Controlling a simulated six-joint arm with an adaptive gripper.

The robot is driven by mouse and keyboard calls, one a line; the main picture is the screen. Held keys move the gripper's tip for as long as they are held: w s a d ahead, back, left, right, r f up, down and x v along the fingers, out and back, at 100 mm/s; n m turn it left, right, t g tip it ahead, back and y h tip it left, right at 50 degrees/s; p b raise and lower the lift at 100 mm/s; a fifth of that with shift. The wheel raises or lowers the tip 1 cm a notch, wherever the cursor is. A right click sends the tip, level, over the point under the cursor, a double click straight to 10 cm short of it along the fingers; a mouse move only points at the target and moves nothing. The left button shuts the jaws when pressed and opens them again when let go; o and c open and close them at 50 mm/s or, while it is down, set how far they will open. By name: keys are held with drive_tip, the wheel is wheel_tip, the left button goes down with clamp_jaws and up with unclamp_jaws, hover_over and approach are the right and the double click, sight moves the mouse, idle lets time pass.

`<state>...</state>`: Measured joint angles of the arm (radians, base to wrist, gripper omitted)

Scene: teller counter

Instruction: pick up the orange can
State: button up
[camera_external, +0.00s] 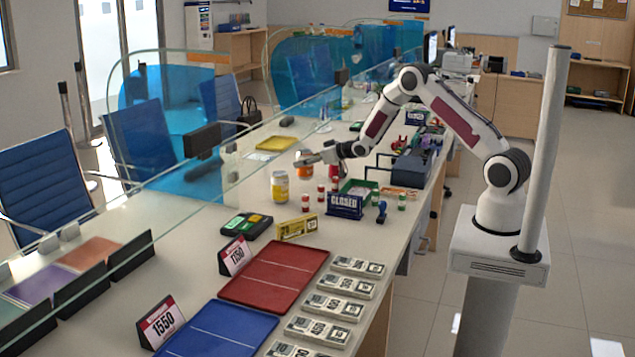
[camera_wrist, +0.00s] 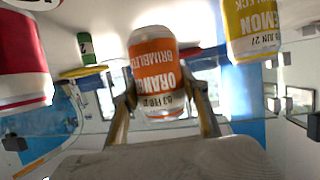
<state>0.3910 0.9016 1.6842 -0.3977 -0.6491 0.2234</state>
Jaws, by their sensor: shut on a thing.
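The orange can (camera_wrist: 157,70), with a white and orange label, stands between the two fingers of my gripper (camera_wrist: 163,100) in the wrist view, where it appears upside down. My gripper (camera_external: 308,161) is shut on it, one finger on each side.
A yellow lemon can (camera_external: 280,187) stands close by, also at upper right in the wrist view (camera_wrist: 252,30). A red can (camera_wrist: 20,60) is on the other side. Small red-and-white bottles (camera_external: 308,202), a CLOSED sign (camera_external: 344,206) and a glass screen are near.

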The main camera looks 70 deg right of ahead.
sight(305, 151)
drive_tip(key=shift+r, duration=2.6)
